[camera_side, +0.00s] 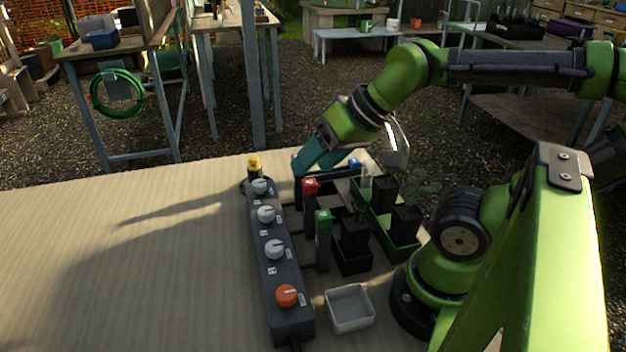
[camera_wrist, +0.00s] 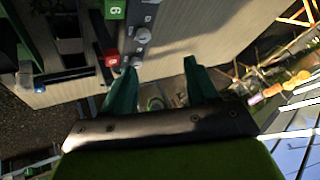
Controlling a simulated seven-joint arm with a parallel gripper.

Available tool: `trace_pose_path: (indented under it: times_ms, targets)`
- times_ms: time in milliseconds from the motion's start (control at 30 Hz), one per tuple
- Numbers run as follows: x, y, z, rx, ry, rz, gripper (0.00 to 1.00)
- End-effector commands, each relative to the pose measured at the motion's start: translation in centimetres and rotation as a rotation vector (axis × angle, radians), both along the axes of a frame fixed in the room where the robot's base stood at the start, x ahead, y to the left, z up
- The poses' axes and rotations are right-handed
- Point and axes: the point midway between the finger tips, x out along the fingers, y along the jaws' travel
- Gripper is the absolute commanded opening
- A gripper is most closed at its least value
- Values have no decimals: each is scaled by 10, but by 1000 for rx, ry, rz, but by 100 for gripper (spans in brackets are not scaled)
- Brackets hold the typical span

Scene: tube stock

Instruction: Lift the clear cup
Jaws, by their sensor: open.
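A small see-through upright shape (camera_side: 366,178), which looks like the clear cup, stands at the far end of the green tray in the side view. It is faint and I cannot make out its full outline. My gripper (camera_side: 311,168) is to its left, above the far end of the black rack, fingers pointing down and left. In the wrist view my gripper (camera_wrist: 160,64) has its two teal fingers well apart, with no cup visible between them. I cannot make out the cup in the wrist view.
A grey control box (camera_side: 279,262) with several knobs runs along the table (camera_side: 130,260). The green tray (camera_side: 398,252) holds black blocks. A grey bin (camera_side: 349,328) sits in front. The left table is clear.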

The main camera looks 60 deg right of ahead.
Motion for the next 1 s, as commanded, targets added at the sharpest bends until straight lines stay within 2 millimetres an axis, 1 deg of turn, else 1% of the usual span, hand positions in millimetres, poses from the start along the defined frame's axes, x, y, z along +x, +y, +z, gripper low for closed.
trace_pose_path:
  times_ms: [200,233,267,500,567,633,667,733,767,800,833,867,900,967,1000]
  targets:
    - [0,0,0,0,1,0,58]
    - [0,0,0,0,1,0,63]
    - [0,0,0,0,1,0,63]
    - [0,-1,0,1,1,-3,63]
    - [1,-5,-2,1,8,-21,63]
    - [6,-18,-8,3,39,-74,63]
    - [10,-27,-9,4,54,-108,63]
    - [20,-58,-13,-2,107,-201,63]
    - [23,-75,-14,-9,137,-238,63]
    - [27,-98,-16,-23,178,-282,63]
    - [28,-116,-18,-33,211,-309,63]
    - [28,-135,-19,-43,244,-333,63]
    - [27,-158,-22,-55,290,-359,63]
    - [21,-192,-25,-72,357,-383,63]
    - [16,-212,-27,-82,399,-390,63]
